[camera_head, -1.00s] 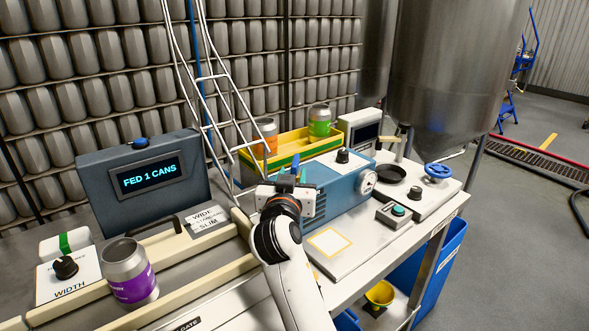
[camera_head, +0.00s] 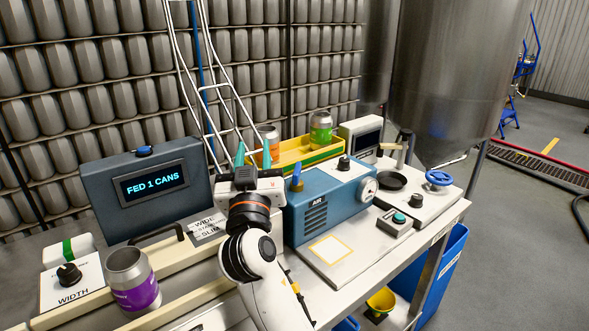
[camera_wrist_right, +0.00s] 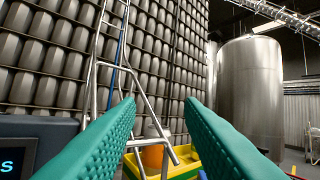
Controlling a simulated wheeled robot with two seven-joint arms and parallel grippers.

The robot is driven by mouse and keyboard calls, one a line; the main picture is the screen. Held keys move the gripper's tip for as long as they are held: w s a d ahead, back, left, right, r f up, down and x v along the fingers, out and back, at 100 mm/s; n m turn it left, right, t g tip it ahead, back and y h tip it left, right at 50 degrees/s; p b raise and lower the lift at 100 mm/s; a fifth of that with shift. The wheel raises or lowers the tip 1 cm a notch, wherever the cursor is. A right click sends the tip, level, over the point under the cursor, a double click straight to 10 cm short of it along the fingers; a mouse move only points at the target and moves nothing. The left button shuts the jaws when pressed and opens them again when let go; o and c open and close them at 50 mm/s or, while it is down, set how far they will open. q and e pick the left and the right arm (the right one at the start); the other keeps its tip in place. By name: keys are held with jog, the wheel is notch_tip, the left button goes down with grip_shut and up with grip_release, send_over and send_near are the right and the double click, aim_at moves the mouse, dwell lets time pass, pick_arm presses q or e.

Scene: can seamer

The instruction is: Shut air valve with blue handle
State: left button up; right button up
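The air valve's blue handle (camera_head: 297,177) stands roughly upright on top of the blue box (camera_head: 316,210) marked AIR. My right gripper (camera_head: 253,153) is to the left of the handle, with its teal fingers pointing up and apart. It is empty and does not touch the handle. In the right wrist view my two fingers (camera_wrist_right: 159,103) are spread wide with nothing between them. The valve cannot be made out clearly in the wrist view. My left gripper is not in view.
A grey display box (camera_head: 147,190) reads FED 1 CANS. A purple-labelled can (camera_head: 133,282) stands at the left. A yellow tray (camera_head: 295,152) with cans is behind the blue box. A blue handwheel (camera_head: 438,177) is at the right. A white wire frame (camera_head: 207,92) rises behind my gripper.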

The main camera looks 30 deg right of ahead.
jog(key=w+a+r+n+t+y+p, duration=0.3)
jog(key=a+r+n+t+y, duration=0.5)
jog(key=a+r+n+y, duration=0.45)
jog(key=w+a+r+n+g+y+p, duration=0.1)
jog(key=a+n+g+y, duration=0.4)
jog(key=n+y, duration=0.4)
jog(key=w+a+r+n+g+y+p, duration=0.15)
jog(key=a+n+g+y, duration=0.3)
jog(key=n+y, duration=0.5)
notch_tip(320, 180, down, 6)
jog(key=w+a+n+g+h+p, duration=0.2)
jog(key=a+n+g+p, duration=0.1)
jog(key=n+g, duration=0.5)
jog(key=m+g+h+p, duration=0.6)
jog(key=g+h+p, duration=0.3)
jog(key=h, duration=0.8)
send_over(297, 168)
jog(key=b, duration=0.1)
notch_tip(297, 168, down, 5)
pick_arm(q)
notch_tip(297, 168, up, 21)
jog(key=p, duration=0.3)
pick_arm(e)
jog(key=shift+g, duration=0.35)
notch_tip(297, 168, down, 12)
jog(key=shift+r, duration=0.2)
